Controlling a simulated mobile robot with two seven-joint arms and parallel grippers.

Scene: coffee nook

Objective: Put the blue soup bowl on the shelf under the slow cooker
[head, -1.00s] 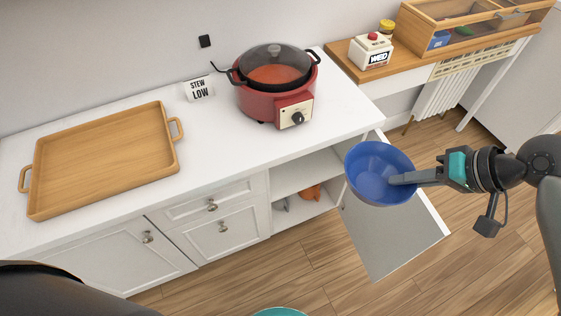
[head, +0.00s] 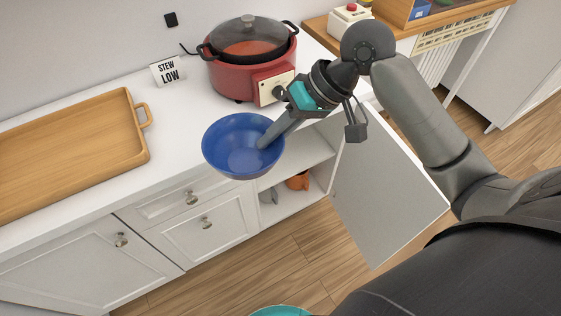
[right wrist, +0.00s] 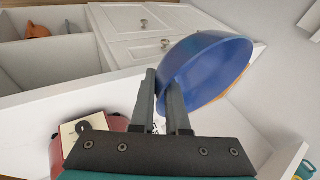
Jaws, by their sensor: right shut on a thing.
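The blue soup bowl (head: 228,150) is held in the air, its opening up, in front of the counter's front edge. My right gripper (head: 267,141) is shut on the bowl's right rim; the bowl (right wrist: 215,75) also shows in the right wrist view at the fingertips (right wrist: 168,88). The red slow cooker (head: 235,78) with a glass lid stands on the counter, behind and above the bowl. Below it is an open cabinet with a bare shelf (head: 307,152), partly hidden by the bowl and gripper. My left gripper is not in view.
The cabinet door (head: 380,205) stands open at the right. An orange thing (head: 299,181) and a grey thing (head: 269,195) sit on the cabinet's lower level. A wooden tray (head: 143,157) and a "STEW LOW" sign (head: 168,72) are on the counter.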

